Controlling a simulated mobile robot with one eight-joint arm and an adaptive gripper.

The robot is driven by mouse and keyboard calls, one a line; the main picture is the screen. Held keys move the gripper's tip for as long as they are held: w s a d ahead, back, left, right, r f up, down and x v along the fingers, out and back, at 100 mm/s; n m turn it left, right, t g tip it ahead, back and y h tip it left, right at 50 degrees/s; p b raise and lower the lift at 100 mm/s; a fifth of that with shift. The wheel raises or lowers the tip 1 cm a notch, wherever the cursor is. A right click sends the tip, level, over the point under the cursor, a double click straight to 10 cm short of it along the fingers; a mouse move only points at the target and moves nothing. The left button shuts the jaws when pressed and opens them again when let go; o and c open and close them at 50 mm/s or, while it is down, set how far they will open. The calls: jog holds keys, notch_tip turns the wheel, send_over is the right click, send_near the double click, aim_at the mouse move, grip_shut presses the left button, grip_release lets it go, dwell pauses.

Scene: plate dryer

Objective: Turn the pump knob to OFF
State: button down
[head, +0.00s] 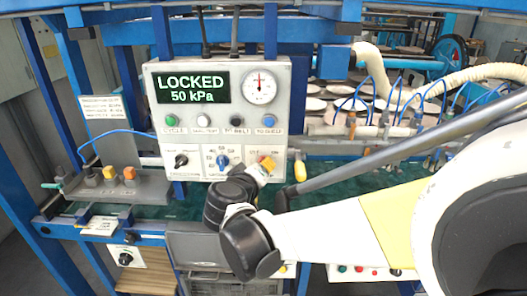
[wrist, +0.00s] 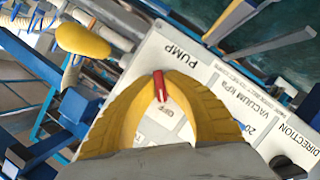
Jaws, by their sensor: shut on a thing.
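The pump knob (wrist: 159,84) is a small red lever on the white control panel (wrist: 205,62), beside the label PUMP. My gripper (wrist: 161,77) has its two yellow ribbed fingers closed around the knob from both sides. The knob's long side runs roughly up and down in the wrist view, with its lower end toward the lettering OFF. I cannot tell which end is its pointer. In the head view, my gripper (head: 265,169) reaches the lower right of the control panel (head: 223,112) and covers part of the pump knob area.
The panel's display (head: 193,87) reads LOCKED, 50 kPa, beside a round gauge (head: 260,87). A blue knob (head: 222,161) and a black direction knob (head: 181,160) sit left of my gripper. A yellow bulb-shaped part (wrist: 82,39) stands close by. Hoses and blue frame bars crowd the right.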

dwell(0.4)
jog(key=c, duration=1.5)
grip_release()
jog(key=v, duration=1.2)
jog(key=shift+f, duration=0.1)
jog(key=shift+d, duration=0.1)
